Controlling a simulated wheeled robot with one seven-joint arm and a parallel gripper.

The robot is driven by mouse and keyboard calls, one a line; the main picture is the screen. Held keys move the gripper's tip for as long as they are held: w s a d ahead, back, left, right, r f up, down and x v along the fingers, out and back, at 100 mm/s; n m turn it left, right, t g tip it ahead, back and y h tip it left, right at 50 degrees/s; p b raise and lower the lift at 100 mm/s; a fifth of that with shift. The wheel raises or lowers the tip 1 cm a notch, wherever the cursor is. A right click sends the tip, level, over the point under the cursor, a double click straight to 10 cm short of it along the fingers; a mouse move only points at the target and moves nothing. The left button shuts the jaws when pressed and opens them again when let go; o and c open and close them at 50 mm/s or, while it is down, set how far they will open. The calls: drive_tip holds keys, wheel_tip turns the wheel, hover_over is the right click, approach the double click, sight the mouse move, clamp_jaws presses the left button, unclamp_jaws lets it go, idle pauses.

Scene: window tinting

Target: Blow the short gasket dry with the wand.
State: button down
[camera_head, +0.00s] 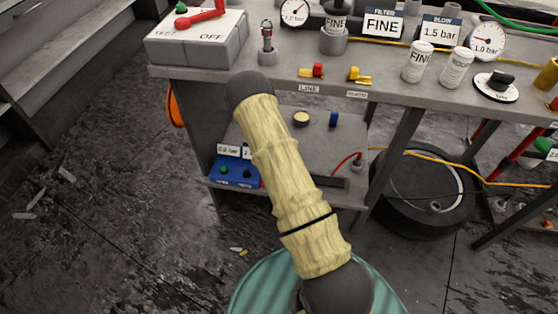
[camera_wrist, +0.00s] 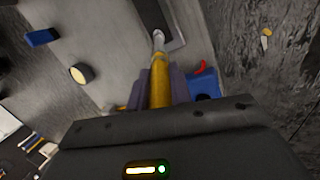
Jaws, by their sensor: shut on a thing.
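In the wrist view my gripper (camera_wrist: 160,84) is shut on the wand (camera_wrist: 159,88), a yellow rod with a pale metal nozzle. The nozzle points toward a dark flat strip (camera_wrist: 153,16), which looks like the short gasket. In the head view the dark strip (camera_head: 330,181) lies at the front of the lower shelf (camera_head: 280,142), partly covered by my sleeved arm. My gripper and the wand are hidden behind that arm there.
A blue box (camera_head: 234,170) with gauge labels stands left on the lower shelf. A cream-topped cylinder (camera_head: 301,119) and a small blue cylinder (camera_head: 333,119) stand farther back. The bench top (camera_head: 290,92) above carries gauges, bottles and signs.

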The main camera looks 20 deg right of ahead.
drive_tip(key=shift+d+r+p, duration=0.1)
drive_tip(key=shift+r+p, duration=1.35)
drive_tip(key=shift+r, duration=0.95)
drive_tip(key=shift+r+p, duration=1.25)
drive_tip(key=shift+r, duration=0.2)
